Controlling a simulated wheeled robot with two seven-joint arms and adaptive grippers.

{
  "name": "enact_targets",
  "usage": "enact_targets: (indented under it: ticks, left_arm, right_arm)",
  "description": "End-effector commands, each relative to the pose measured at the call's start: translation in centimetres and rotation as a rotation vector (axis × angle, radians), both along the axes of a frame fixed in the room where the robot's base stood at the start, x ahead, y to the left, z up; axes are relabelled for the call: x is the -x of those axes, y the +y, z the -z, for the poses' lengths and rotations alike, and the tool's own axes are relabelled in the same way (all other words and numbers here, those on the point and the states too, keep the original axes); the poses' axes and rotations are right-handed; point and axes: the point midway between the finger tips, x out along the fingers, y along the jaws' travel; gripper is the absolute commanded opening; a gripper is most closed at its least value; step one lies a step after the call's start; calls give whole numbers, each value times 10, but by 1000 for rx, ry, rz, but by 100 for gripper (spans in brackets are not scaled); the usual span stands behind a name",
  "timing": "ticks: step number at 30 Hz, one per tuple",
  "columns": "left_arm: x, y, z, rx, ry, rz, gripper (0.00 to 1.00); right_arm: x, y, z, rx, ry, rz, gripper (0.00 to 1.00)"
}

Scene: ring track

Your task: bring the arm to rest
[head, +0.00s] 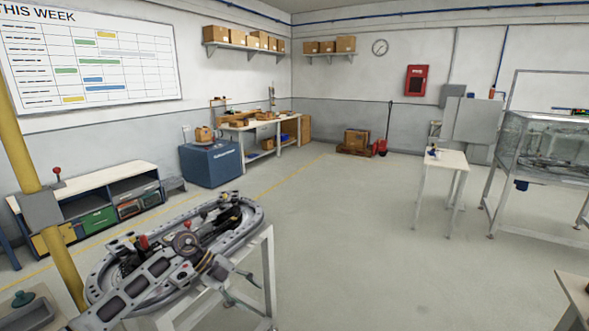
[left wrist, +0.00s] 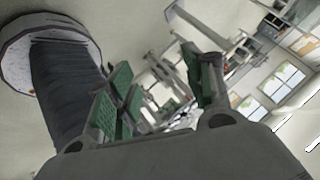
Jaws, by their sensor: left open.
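My left arm comes in from the lower left of the head view and lies over the grey oval ring track (head: 256,222). In the left wrist view the two fingers with green pads (left wrist: 158,92) stand well apart. Nothing shows held between them. The arm hides much of the track's near part and middle, so I cannot tell whether it touches anything there. My right gripper is in neither view.
The track stands on a pale table (head: 268,262). A yellow post (head: 42,200) rises at the left, by a low shelf unit (head: 100,205). A blue cabinet (head: 211,164) stands behind. A small white table (head: 446,160) and a glass-sided case (head: 545,150) are at right. The middle floor is clear.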

Motion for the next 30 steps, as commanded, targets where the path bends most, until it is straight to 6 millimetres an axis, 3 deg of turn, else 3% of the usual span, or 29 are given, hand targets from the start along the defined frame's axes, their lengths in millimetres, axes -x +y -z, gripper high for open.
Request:
enact_targets:
  ticks: [6, 14, 23, 30]
  left_arm:
    - [-15, -27, 31, 272, 5, -123, 51]
    - [-38, -32, 77, 514, 1, -368, 51]
    - [-51, 0, 167, 647, 19, -753, 51]
    - [-32, 40, 261, 625, 63, -1074, 51]
  right_arm:
    - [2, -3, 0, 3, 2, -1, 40]
    - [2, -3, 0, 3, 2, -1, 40]
    - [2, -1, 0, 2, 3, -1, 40]
    - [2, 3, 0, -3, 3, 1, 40]
